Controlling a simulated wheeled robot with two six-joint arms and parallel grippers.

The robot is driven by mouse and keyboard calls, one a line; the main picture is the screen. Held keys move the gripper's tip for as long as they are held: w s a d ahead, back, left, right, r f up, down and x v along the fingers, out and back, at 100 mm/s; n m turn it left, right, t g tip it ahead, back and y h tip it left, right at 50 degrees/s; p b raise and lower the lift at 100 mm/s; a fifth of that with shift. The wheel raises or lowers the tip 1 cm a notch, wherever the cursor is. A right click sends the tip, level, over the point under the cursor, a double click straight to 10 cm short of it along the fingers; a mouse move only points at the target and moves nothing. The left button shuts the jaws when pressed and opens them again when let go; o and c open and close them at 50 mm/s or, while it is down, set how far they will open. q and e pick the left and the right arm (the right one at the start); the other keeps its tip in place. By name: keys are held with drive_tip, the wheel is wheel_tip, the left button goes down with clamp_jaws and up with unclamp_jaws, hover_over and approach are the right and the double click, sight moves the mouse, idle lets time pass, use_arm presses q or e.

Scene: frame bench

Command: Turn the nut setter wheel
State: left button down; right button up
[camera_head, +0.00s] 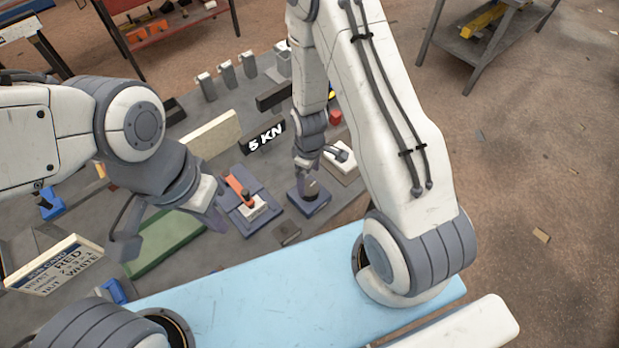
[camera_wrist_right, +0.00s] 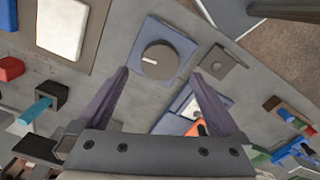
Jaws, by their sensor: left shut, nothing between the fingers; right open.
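The wheel (camera_wrist_right: 160,59) is a dark round knob with a short white mark on its top, on a square blue-grey base. I take it to be the nut setter wheel; it also shows in the head view (camera_head: 312,189), partly hidden by my right gripper. My right gripper (camera_wrist_right: 160,74) is open and empty, its two fingers apart with the wheel ahead between and beyond their tips in the wrist view. In the head view my right gripper (camera_head: 306,172) is over the wheel; contact cannot be told. My left gripper (camera_head: 217,218) is shut and empty, left of the orange-handled device.
An orange-handled device (camera_head: 268,213) on a blue base stands left of the wheel. A "5 KN" block (camera_head: 266,136), a cream block (camera_head: 209,136) and a job card (camera_head: 55,265) are on the bench. A small grey plate (camera_wrist_right: 217,61) lies beside the wheel base.

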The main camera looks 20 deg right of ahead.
sight(307, 188)
wheel_tip(307, 188, up, 3)
drive_tip(key=shift+w+b, duration=0.1)
drive_tip(key=shift+b, duration=0.35)
drive_tip(key=shift+r, duration=0.55)
drive_tip(key=s+a+r+b, duration=0.5)
drive_tip(key=s+a+b, duration=0.1)
drive_tip(key=a+b, duration=0.25)
drive_tip(key=s+a+r+b, duration=0.1)
drive_tip(key=s+a+b, duration=0.1)
drive_tip(key=s, duration=0.4)
drive_tip(key=s+a+r+m+y+b, duration=0.1)
drive_tip(key=s+r+b, duration=0.1)
drive_tip(key=s, duration=0.4)
drive_tip(key=shift+s+a+r+b, duration=0.15)
drive_tip(key=shift+a+r+b, duration=0.1)
drive_tip(key=shift+a+b, duration=0.15)
